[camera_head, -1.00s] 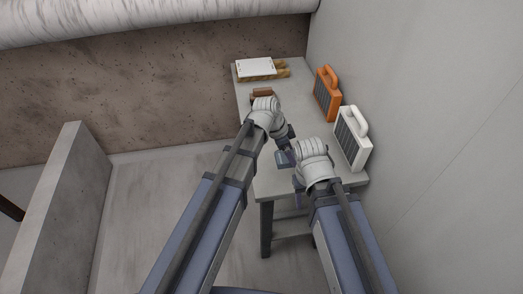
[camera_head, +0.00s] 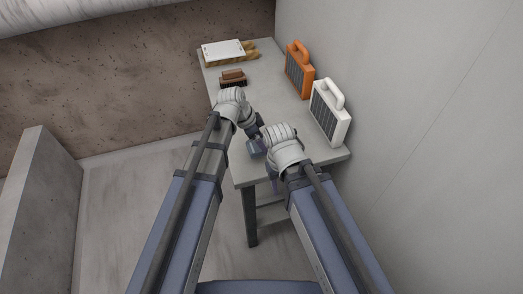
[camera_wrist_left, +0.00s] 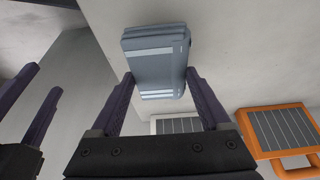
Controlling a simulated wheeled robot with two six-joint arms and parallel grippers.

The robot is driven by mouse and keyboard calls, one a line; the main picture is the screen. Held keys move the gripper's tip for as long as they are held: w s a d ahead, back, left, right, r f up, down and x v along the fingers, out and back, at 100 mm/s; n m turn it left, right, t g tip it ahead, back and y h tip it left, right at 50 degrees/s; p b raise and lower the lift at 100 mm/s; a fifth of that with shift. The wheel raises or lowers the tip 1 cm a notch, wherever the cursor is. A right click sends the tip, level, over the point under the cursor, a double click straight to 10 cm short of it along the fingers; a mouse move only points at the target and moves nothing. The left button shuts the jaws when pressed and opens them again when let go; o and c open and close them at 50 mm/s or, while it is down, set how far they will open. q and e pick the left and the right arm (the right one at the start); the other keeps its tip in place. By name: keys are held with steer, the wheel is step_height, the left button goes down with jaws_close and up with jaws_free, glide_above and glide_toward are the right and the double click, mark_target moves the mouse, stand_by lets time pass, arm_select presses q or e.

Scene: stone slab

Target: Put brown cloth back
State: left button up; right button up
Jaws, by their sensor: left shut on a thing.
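A small brown folded item (camera_head: 232,77), possibly the brown cloth, lies on the grey table beyond my left gripper. My left gripper (camera_head: 256,135) is shut on a blue-grey folded item with pale stripes (camera_wrist_left: 157,62). That item shows between its fingers (camera_wrist_left: 160,88) in the left wrist view, and as a small bluish patch (camera_head: 257,149) in the head view. My right gripper (camera_wrist_left: 33,100) shows at the left of the wrist view, fingers apart and nothing visible between them. In the head view it is mostly hidden by its wrist.
The grey table (camera_head: 268,80) has a white board (camera_head: 223,48) on a tan item (camera_head: 245,56) at its far end. An orange case (camera_head: 299,70) and a white case (camera_head: 331,112) stand along the wall side. The table's middle is clear.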

arm_select(q)
step_height(320, 180, down, 4)
steer(key=b, duration=0.3)
steer(key=shift+b, duration=0.3)
steer(key=shift+r, duration=0.2)
steer(key=shift+f, duration=0.1)
steer(key=o, duration=1)
